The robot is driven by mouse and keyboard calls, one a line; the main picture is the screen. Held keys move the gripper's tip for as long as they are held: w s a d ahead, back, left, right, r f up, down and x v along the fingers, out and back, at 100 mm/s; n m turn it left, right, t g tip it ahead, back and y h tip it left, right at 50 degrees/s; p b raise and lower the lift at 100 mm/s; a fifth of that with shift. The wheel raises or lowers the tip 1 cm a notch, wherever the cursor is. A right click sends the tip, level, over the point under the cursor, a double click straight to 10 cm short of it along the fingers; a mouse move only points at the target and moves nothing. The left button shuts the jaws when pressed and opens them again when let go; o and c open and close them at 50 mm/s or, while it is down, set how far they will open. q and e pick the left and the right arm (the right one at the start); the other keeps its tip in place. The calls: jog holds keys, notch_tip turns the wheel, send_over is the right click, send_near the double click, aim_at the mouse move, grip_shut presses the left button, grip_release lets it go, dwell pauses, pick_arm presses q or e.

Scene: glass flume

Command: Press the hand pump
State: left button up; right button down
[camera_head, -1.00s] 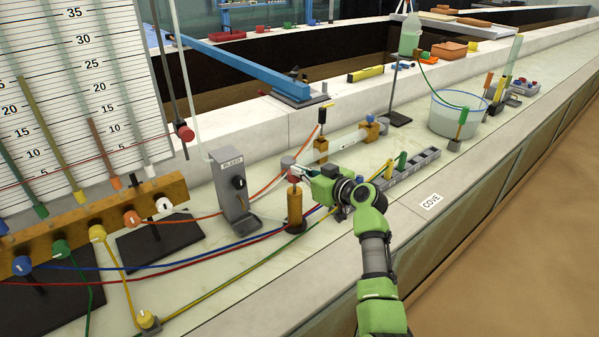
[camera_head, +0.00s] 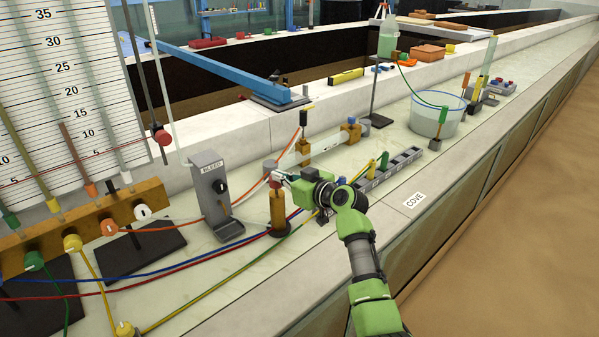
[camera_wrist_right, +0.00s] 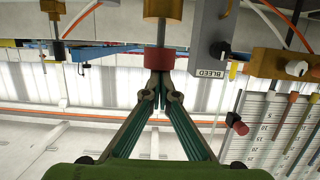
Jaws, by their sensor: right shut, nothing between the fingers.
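The hand pump (camera_head: 278,209) is an upright brass cylinder on a dark base, standing on the pale bench left of my right gripper. It also shows upside down at the top of the right wrist view (camera_wrist_right: 162,10). Its red knob (camera_wrist_right: 158,61) is at the end of a thin rod. My right gripper (camera_head: 281,178) is at the top of the pump. In the wrist view its fingertips (camera_wrist_right: 158,84) are together and empty, right at the red knob; I cannot tell if they touch it. My left gripper is not in view.
The grey BLEED stand (camera_head: 210,190) is close left of the pump. Red, blue and yellow hoses cross the bench nearby. A clear tube (camera_head: 320,148) lies behind, a grey slotted block (camera_head: 393,170) to the right, and a water tub (camera_head: 437,117) farther right.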

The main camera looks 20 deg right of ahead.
pick_arm(q)
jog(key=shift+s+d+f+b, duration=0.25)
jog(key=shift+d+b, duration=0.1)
jog(key=shift+b, duration=0.3)
pick_arm(e)
jog(key=r+v, duration=0.2)
jog(key=v, duration=0.8)
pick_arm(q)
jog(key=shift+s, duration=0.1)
pick_arm(e)
jog(key=shift+r, duration=0.1)
dwell(0.6)
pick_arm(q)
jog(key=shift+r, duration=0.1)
pick_arm(e)
jog(key=shift+s+d, duration=0.1)
jog(key=shift+d, duration=0.05)
dwell(0.9)
